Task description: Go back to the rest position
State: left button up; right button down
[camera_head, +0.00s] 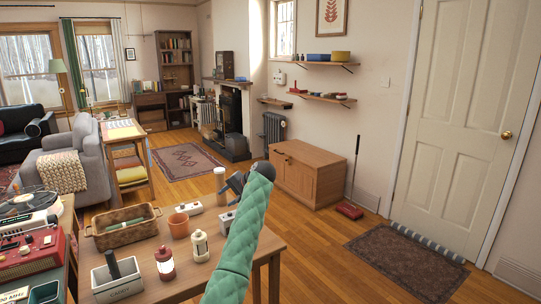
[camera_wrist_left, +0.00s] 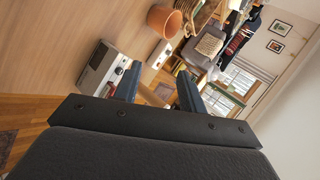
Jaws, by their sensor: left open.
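My left arm (camera_head: 245,235), in a green quilted sleeve, reaches up from the bottom edge in the head view. My left gripper (camera_head: 237,183) is dark and small at its far end, over the right far edge of the wooden table (camera_head: 190,285). In the left wrist view my left gripper (camera_wrist_left: 159,88) is open, with two blue-grey fingers apart and nothing held between them. A grey and white box (camera_wrist_left: 103,72) shows beside one finger there. My right gripper is in neither view.
The table holds a wicker basket (camera_head: 132,214), a terracotta pot (camera_head: 179,225), a red lantern-like item (camera_head: 164,264), a white one (camera_head: 200,246) and a grey box (camera_head: 117,281). A wooden cabinet (camera_head: 325,175) stands beyond. Open floor (camera_head: 320,245) lies right of the table.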

pick_arm(q)
jog(key=s+d+f+n+t+h, duration=0.1)
jog(key=s+t+h, duration=0.15)
jog(key=s, duration=0.65)
jog(key=s+d+f+n+t+h+p, duration=0.15)
jog(key=s+h, duration=0.25)
jog(key=s, duration=0.5)
jog(key=s+d+f+t+h, duration=0.15)
jog(key=s+h, duration=0.25)
jog(key=s, duration=0.5)
jog(key=s+f+g, duration=0.2)
jog(key=s+f, duration=0.6)
jog(key=s, duration=0.6)
jog(key=s+a+f+g+p, duration=0.1)
jog(key=s+f+g, duration=0.2)
jog(key=s+f, duration=0.5)
jog(key=s+a+f+g, duration=0.1)
jog(key=s+f, duration=0.7)
jog(key=s, duration=1.3)
jog(key=shift+a+f+m+g+p, duration=0.25)
jog(key=shift+m+g+p, duration=0.1)
jog(key=shift+g, duration=0.5)
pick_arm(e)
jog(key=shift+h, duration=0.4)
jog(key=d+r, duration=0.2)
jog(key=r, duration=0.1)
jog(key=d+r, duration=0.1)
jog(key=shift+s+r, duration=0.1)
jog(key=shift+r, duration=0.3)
